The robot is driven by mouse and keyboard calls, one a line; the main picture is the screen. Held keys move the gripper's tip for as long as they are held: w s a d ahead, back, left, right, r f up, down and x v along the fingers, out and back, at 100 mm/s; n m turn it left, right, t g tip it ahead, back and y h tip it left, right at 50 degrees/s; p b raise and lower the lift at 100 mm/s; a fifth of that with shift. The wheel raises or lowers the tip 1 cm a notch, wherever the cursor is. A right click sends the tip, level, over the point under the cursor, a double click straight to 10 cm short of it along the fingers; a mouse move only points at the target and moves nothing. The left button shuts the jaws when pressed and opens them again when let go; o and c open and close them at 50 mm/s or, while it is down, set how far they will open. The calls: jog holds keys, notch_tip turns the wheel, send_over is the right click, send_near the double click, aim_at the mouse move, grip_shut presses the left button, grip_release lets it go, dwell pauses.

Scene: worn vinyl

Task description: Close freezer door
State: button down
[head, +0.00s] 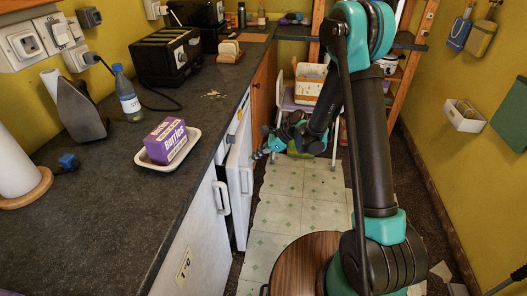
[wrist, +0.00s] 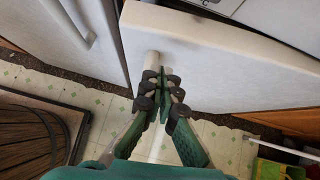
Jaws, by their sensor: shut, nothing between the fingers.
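The freezer door (head: 238,172) is a white door under the counter and stands ajar, swung out into the aisle. Its pale upright handle (head: 247,181) is on the outer side. In the wrist view the door (wrist: 225,55) fills the upper right, with a pale handle (wrist: 151,62) at its left end. My gripper (head: 262,153) is beside the open door, at its aisle side. In the wrist view my gripper (wrist: 160,88) has its fingers together and empty, close by the handle. I cannot tell whether they touch it.
A shut white door (head: 188,246) with a temperature label and handle (head: 221,198) stands nearer. A purple box on a white tray (head: 188,152) sits on the counter. Farther back is a chair (head: 298,105).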

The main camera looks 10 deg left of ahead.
aim_at(236, 158)
jog(key=shift+s+a+r, duration=0.1)
jog(key=shift+s+a, duration=0.1)
jog(key=shift+a, duration=1.6)
jog(key=shift+s+a, duration=0.15)
jog(key=shift+a, duration=0.75)
jog(key=shift+s+a, duration=0.1)
jog(key=shift+a, duration=0.75)
jog(key=shift+d, duration=0.15)
